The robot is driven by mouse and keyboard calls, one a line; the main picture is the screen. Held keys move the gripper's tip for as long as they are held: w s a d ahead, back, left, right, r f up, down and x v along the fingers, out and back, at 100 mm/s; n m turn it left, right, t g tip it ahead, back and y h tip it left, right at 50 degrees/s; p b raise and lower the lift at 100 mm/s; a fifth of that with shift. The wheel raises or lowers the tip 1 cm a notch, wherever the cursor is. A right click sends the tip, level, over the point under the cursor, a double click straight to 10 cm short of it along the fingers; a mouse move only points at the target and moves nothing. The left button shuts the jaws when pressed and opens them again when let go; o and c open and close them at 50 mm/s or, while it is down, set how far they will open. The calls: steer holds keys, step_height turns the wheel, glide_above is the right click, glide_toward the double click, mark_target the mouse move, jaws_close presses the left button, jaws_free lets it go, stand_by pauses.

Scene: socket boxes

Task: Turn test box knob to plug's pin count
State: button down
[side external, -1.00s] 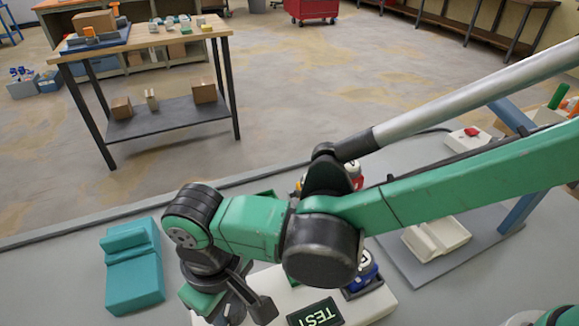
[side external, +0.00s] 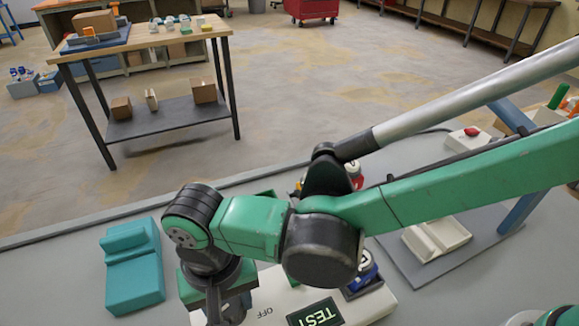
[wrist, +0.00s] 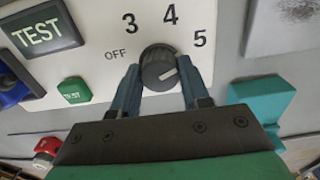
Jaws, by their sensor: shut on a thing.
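The pale test box (side external: 283,290) sits on the bench, largely hidden by my arm in the side view; its panel (wrist: 92,15) fills the upper wrist view. My gripper (wrist: 160,82) is shut on the knob, one finger on each side. A blue plug (side external: 365,270) stands at the box's right end, partly hidden by my arm; its pins are not visible. A lit TEST display (wrist: 42,31) is on the box.
A small green TEST button (wrist: 75,90) is left of the knob. A teal block (side external: 133,270) stands left of the box. A red-topped button box (side external: 470,138) and a white cradle (side external: 437,238) are at the right. Bench between teal block and box is clear.

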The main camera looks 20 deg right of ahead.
mark_target(229, 304)
stand_by(0.4)
steer(key=shift+c, duration=2.1)
jaws_free()
steer(key=shift+r, duration=0.1)
steer(key=shift+r, duration=2.75)
